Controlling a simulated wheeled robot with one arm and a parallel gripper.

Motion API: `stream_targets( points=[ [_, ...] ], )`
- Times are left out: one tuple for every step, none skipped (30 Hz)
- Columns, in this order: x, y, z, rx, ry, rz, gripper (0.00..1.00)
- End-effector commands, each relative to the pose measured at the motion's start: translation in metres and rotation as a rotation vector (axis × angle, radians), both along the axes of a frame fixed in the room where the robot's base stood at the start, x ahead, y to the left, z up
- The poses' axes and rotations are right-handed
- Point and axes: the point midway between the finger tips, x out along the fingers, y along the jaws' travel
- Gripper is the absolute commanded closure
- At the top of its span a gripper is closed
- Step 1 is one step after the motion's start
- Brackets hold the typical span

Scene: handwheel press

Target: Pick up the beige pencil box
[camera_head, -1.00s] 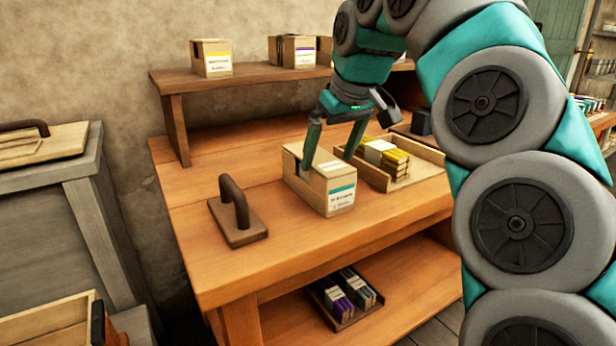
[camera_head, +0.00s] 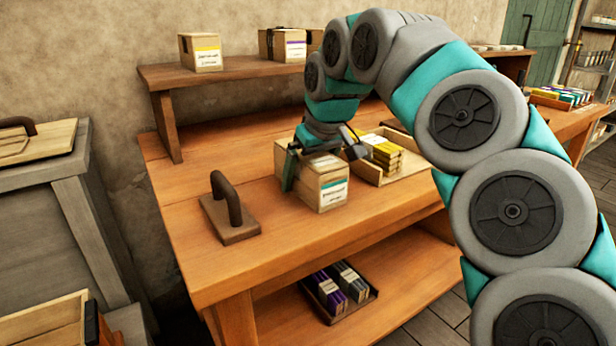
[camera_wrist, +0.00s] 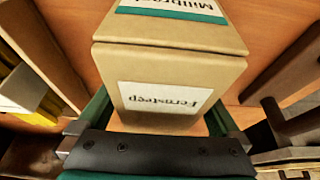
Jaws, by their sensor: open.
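The beige pencil box (camera_head: 322,191) stands on the wooden bench, with a white label and a teal stripe on its front. It fills the middle of the wrist view (camera_wrist: 170,65), where labels reading "Fernsteep" and "Millbrook" show upside down. My gripper (camera_head: 303,170) is down at the box from above. Its green fingers lie on either side of the box, one at the left (camera_wrist: 95,108) and one at the right (camera_wrist: 218,120) in the wrist view. The jaws are open around the box. In the head view the far finger is hidden.
A tray (camera_head: 412,167) with yellow-banded bundles (camera_head: 383,155) stands close to the right of the box. A dark-handled wooden press block (camera_head: 232,212) lies to the left. Boxes (camera_head: 200,52) stand on the raised shelf behind. A tray of purple and grey packs (camera_head: 338,290) sits on the lower shelf.

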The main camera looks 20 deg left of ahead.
Motion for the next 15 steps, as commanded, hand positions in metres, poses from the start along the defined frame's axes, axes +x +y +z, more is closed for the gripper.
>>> stream_targets(
  points=[
    [0.0001,0.0,0.0001,0.0,0.0,0.0,0.0],
    [0.0001,-0.0001,0.0002,0.001,-0.001,0.0,0.0],
    [0.0001,-0.0001,0.0003,0.001,-0.001,0.0,0.0],
    [0.0,-0.0001,0.0004,0.001,-0.001,0.0,0.0],
    [0.0,-0.0001,0.0005,0.001,-0.001,0.0,0.02],
    [0.0,-0.0002,0.0005,0.001,-0.001,0.0,0.07],
    [0.0,-0.0002,0.0006,0.001,-0.001,0.0,0.1],
    [0.0,-0.0002,0.0006,0.001,-0.001,0.0,0.14],
    [0.0,-0.0002,0.0006,0.001,0.0,-0.001,0.18],
    [0.0,-0.0002,0.0006,0.002,0.0,-0.001,0.21],
    [0.0,-0.0002,0.0006,0.002,0.0,-0.001,0.25],
    [0.0,-0.0002,0.0007,0.002,0.0,-0.001,0.29],
    [0.0,-0.0002,0.0007,0.002,0.0,-0.001,0.33],
    [0.0,-0.0002,0.0007,0.002,0.0,-0.001,0.36],
    [0.0,-0.0002,0.0007,0.001,0.0,0.0,0.41]
  ],
)
